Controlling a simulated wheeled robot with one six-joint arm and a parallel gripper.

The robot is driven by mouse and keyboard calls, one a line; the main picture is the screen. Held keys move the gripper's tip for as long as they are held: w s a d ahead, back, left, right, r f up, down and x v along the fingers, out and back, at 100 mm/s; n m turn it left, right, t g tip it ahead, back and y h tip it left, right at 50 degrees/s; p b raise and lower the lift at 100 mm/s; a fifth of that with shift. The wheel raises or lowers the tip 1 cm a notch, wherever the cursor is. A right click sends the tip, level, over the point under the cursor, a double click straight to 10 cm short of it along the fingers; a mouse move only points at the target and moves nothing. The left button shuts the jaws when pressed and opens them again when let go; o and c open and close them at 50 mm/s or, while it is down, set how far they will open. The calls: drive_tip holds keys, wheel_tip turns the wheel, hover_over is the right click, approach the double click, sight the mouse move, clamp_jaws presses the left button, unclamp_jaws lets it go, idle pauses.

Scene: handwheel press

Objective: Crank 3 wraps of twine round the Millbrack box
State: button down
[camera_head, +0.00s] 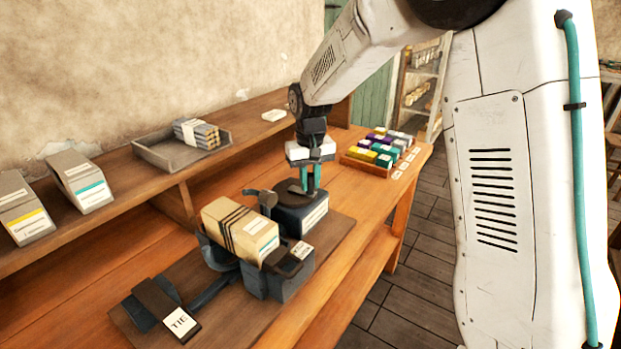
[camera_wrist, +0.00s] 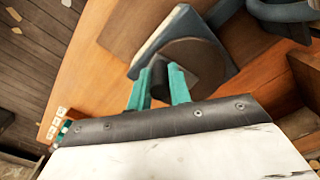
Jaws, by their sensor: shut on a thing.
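A tan box (camera_head: 236,226) with a pale label and a teal stripe lies in the dark cradle of the tying machine (camera_head: 275,285). Dark twine bands (camera_head: 232,225) run round its middle; their exact number is hard to tell, and the box's name is too small to read. Behind it stands a blue-grey housing (camera_head: 311,217) with a round dark crank disc (camera_head: 285,191), also in the wrist view (camera_wrist: 190,58). My gripper (camera_head: 308,185) points down over the disc. In the wrist view its teal fingers (camera_wrist: 158,88) are shut on the dark crank knob (camera_wrist: 159,72).
A lever marked TIE (camera_head: 170,308) sits at the board's front left. Grey boxes (camera_head: 82,182) and a tray of packets (camera_head: 180,148) stand on the raised shelf. A crate of coloured spools (camera_head: 380,152) stands at the bench's far end. The bench's right edge drops to the floor.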

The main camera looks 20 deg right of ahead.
drive_tip(key=shift+s+a+m, duration=0.25)
drive_tip(key=shift+a+m, duration=0.05)
drive_tip(key=shift+m, duration=0.6)
drive_tip(key=c, duration=1.3)
unclamp_jaws()
wheel_tip(320, 180, up, 8)
drive_tip(key=shift+f, duration=0.1)
